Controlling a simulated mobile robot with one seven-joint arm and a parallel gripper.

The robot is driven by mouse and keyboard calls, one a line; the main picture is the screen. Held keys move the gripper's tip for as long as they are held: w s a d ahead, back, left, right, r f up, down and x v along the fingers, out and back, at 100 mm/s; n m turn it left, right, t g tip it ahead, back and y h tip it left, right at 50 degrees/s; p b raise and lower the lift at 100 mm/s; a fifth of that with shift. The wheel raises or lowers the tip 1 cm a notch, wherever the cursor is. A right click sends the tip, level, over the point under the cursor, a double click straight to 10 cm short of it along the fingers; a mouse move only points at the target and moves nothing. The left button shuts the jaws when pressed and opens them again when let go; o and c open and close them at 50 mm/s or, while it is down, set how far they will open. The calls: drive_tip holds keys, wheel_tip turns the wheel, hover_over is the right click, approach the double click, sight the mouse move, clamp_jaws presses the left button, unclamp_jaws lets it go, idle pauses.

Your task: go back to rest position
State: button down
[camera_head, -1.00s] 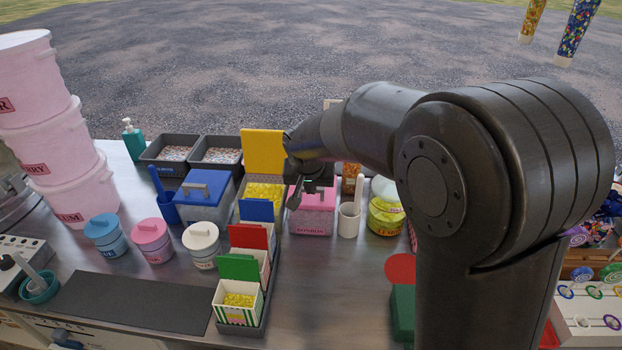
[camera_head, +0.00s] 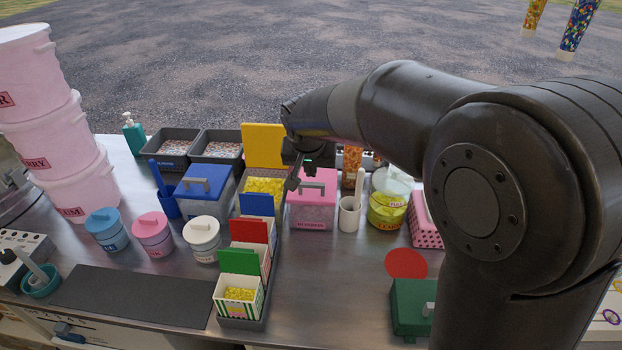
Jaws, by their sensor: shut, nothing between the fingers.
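My gripper (camera_head: 298,181) hangs above the counter, between the open tub of yellow sweets (camera_head: 264,188) with its yellow lid raised and the pink-lidded box (camera_head: 313,205). Its fingers point down and left and look shut and empty. I cannot tell how far above the pink lid it is. My arm reaches in from the right and hides much of the counter's right side.
A grey tray (camera_head: 262,315) holds cartons with green, red and blue flaps. Blue, pink and white lidded pots (camera_head: 203,238) stand left of it. A white cup (camera_head: 349,214) and yellow jar (camera_head: 387,203) stand right of the pink-lidded box. The dark mat (camera_head: 130,297) is clear.

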drive_tip(key=s+r, duration=0.6)
drive_tip(key=s+d, duration=2.1)
drive_tip(key=shift+f+t, duration=0.3)
drive_tip(key=shift+f, duration=0.15)
